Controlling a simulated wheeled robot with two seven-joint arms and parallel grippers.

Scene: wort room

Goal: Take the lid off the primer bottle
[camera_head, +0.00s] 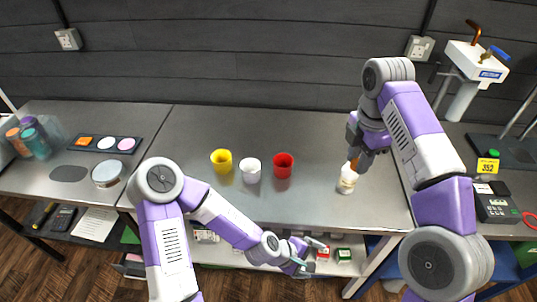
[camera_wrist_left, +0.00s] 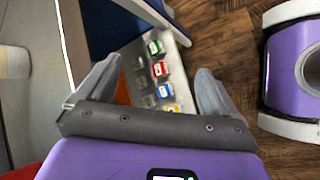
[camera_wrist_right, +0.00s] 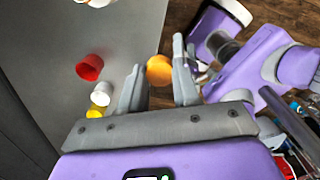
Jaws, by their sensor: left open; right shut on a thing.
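The primer bottle (camera_head: 347,181), white with a pale label, stands upright near the front right of the bench. An orange lid (camera_head: 354,163) shows right at the bottle's top. My right gripper (camera_head: 357,154) comes down from above and is shut on this lid, which also shows between its fingers in the right wrist view (camera_wrist_right: 159,70). I cannot tell whether the lid still touches the bottle. My left gripper (camera_head: 316,256) is open and empty in front of the bench edge, with its fingers spread in the left wrist view (camera_wrist_left: 158,85).
A yellow cup (camera_head: 221,161), a white cup (camera_head: 251,170) and a red cup (camera_head: 283,165) stand left of the bottle. A palette tray (camera_head: 91,143) and a round tin (camera_head: 106,174) are further left. A scale (camera_head: 495,205) is right. The bench between cups and bottle is clear.

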